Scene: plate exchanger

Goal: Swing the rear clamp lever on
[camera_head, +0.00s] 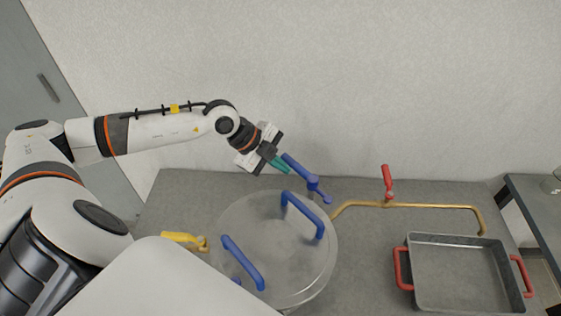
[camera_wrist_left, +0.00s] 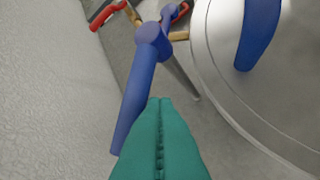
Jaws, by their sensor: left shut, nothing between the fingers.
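The rear clamp lever (camera_head: 303,172) is a blue bar on a blue pivot at the back edge of the round metal lid (camera_head: 265,220). Its free end points up and left, toward the wall. My left gripper (camera_head: 281,164) has teal fingers, shut and empty, close to that free end. In the left wrist view the shut fingers (camera_wrist_left: 160,130) are beside the lever (camera_wrist_left: 138,95), overlapping its edge. Whether they touch it I cannot tell. The pivot shows at the top. My right gripper is not in view.
The lid has two blue handles (camera_head: 243,263). A yellow lever (camera_head: 184,239) is at its left. A brass pipe (camera_head: 430,206) with a red lever (camera_head: 387,180) runs along the back. A grey tray (camera_head: 460,238) with red handles stands right. A wall is behind.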

